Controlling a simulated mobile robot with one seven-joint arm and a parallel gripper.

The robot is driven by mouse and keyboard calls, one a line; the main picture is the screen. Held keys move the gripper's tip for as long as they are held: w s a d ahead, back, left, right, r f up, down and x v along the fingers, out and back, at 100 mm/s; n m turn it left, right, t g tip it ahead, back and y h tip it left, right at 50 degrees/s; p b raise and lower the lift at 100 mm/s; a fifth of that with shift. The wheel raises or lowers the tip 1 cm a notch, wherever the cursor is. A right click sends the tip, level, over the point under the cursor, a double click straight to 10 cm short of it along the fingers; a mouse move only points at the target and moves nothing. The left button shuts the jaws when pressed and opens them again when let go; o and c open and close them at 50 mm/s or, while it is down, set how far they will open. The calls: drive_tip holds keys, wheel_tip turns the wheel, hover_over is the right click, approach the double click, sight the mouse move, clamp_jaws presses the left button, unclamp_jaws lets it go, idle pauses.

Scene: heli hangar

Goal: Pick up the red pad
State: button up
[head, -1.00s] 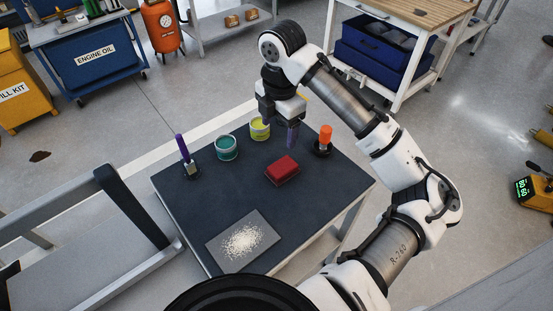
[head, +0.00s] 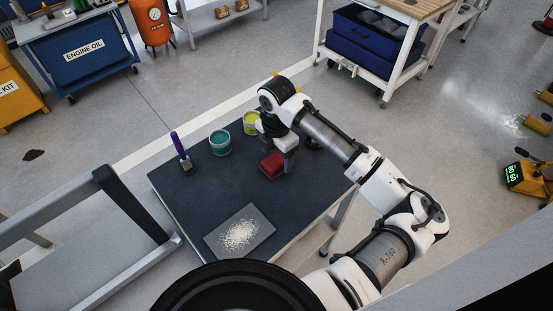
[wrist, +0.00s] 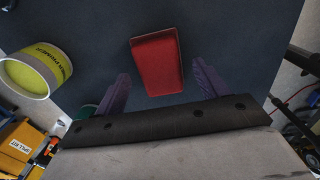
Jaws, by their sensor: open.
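The red pad (head: 272,165) lies flat on the dark table top (head: 215,195), right of its middle in the head view. My gripper (head: 288,163) is low over the table beside the pad and partly overlaps it there. In the wrist view the red pad (wrist: 157,62) is just ahead of the fingers, roughly centred between them. The two purple fingers of my gripper (wrist: 159,80) are spread apart with nothing held. I cannot tell the exact height of the fingertips above the pad.
A teal tin (head: 220,143), a yellow-green tin (head: 251,123) and a purple-handled brush (head: 181,150) stand along the table's far side. A grey sheet with pale granules (head: 239,232) lies near the front. A dark object right of my gripper is mostly hidden.

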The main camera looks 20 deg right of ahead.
sight(277, 160)
drive_tip(key=shift+f, duration=0.75)
drive_tip(key=shift+r, duration=0.1)
drive_tip(key=c, duration=1.2)
wheel_tip(277, 160, up, 20)
drive_tip(key=shift+b, duration=1)
drive_tip(key=shift+c, duration=0.2)
drive_tip(key=o, duration=0.5)
drive_tip(key=shift+c, duration=1.2)
drive_tip(key=shift+s, duration=0.1)
